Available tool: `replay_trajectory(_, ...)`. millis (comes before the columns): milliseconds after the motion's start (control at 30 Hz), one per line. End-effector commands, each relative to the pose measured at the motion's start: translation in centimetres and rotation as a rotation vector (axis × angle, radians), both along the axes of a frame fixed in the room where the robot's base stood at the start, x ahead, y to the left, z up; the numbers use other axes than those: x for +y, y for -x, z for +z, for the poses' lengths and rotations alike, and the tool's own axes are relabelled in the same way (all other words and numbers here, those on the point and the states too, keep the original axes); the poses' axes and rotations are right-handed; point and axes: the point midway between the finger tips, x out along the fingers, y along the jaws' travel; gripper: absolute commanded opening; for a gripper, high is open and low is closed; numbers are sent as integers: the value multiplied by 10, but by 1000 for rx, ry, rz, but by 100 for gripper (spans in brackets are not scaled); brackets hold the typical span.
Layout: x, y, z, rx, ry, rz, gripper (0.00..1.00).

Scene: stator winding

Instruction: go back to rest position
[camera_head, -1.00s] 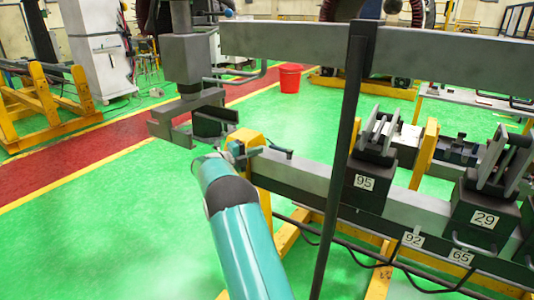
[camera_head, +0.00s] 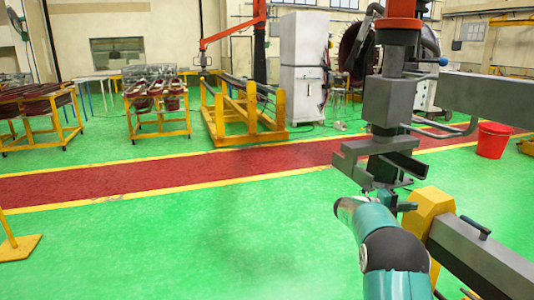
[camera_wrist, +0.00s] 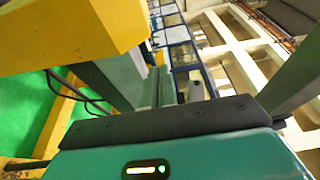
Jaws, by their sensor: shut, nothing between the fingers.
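My gripper (camera_head: 406,206) is small and partly hidden there, just left of the yellow end block (camera_head: 430,212) of a grey beam. It looks shut, with nothing seen in it. Whether it touches the block cannot be told. In the wrist view a teal housing with a lit strip (camera_wrist: 146,170) and a black edge fills the bottom; the fingertips do not show. A yellow part (camera_wrist: 70,35) is close at upper left.
A dark grey clamp post (camera_head: 392,100) stands right above my gripper. The grey beam (camera_head: 480,255) runs to the lower right. A red bucket (camera_head: 492,140) stands behind it. Green floor (camera_head: 200,230) on the left is open. Yellow racks (camera_head: 240,115) and a white cabinet (camera_head: 302,65) stand farther back.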

Motion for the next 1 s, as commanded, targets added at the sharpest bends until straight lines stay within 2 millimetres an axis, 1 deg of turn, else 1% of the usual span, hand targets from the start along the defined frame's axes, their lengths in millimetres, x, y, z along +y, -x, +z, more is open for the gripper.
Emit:
replay_trajectory(33,6,-6,19,4,8,64,0)
replay_trajectory(67,10,-11,30,11,13,109,0)
replay_trajectory(100,16,-17,44,22,21,172,0)
replay_trajectory(167,26,-25,64,45,35,269,0)
replay_trajectory(200,33,-30,77,62,44,331,0)
replay_trajectory(267,46,-36,96,90,60,425,0)
replay_trajectory(300,56,-39,107,111,72,486,0)
replay_trajectory(367,72,-42,124,144,90,577,0)
replay_trajectory(400,83,-43,134,170,103,636,0)
replay_trajectory(467,100,-43,148,209,123,723,0)
replay_trajectory(533,121,-40,162,261,147,823,0)
replay_trajectory(667,162,-29,181,368,196,1001,0)
replay_trajectory(700,175,-23,185,404,211,1054,0)
replay_trajectory(767,194,-13,190,460,234,1130,0)
replay_trajectory(800,207,-6,192,500,249,1181,0)
replay_trajectory(867,225,7,193,561,272,1252,0)
replay_trajectory(900,237,17,193,606,288,1300,0)
replay_trajectory(967,254,32,191,672,310,1366,0)
replay_trajectory(1000,265,44,189,719,324,1411,0)
